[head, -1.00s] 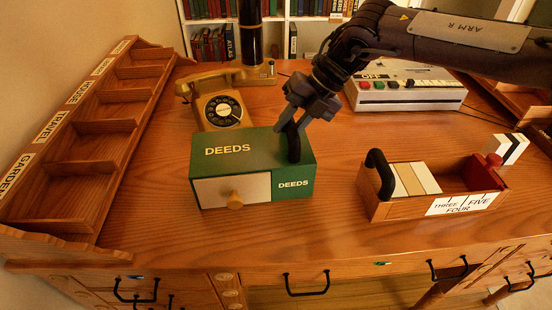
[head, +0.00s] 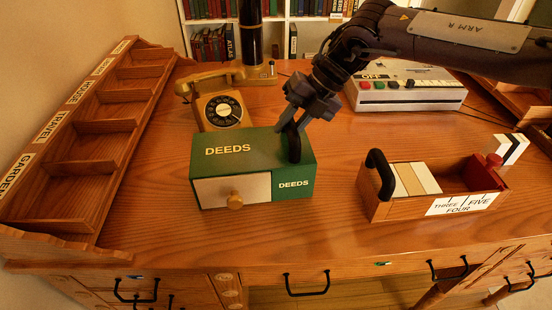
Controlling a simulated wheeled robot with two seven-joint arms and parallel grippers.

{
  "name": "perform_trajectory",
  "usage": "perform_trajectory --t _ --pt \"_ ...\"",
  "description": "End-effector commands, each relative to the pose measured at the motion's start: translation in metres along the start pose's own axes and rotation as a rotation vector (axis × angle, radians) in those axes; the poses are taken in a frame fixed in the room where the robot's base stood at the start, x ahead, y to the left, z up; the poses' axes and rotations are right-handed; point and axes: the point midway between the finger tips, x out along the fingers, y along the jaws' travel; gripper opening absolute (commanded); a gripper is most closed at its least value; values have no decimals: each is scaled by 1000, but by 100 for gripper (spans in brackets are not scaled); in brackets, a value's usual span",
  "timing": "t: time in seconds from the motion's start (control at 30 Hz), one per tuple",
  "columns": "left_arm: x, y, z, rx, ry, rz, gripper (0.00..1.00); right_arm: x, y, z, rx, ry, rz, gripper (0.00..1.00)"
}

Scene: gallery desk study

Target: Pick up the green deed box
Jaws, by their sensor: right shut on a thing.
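The green deed box (head: 240,150) sits on the wooden desk, left of the middle. It has "DEEDS" lettering on its top and right front, a pale front panel and a round wooden knob (head: 235,201). A black handle (head: 293,143) stands up from the right part of its top. My right gripper (head: 298,117) comes down from the upper right and is shut on this handle. The box appears to rest on the desk; I cannot tell a gap beneath it. My left gripper is not in view.
An old telephone (head: 220,108) stands just behind the box. A wooden card tray (head: 400,212) with a black handle is to the right. A white machine with coloured buttons (head: 410,95) is behind it. Labelled pigeonholes (head: 75,155) line the left. The desk's front middle is clear.

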Motion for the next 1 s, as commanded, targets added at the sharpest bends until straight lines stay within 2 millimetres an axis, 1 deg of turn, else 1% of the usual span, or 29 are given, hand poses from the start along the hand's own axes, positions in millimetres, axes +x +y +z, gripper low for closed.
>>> perform_trajectory --t 0.77,0.87,1.0 --pt "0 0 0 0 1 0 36 -3 2 1 -2 -4 3 0" --pt "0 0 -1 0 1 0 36 -5 4 1 -3 -5 3 0" --pt "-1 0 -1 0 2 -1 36 -15 10 2 -4 -6 3 0"
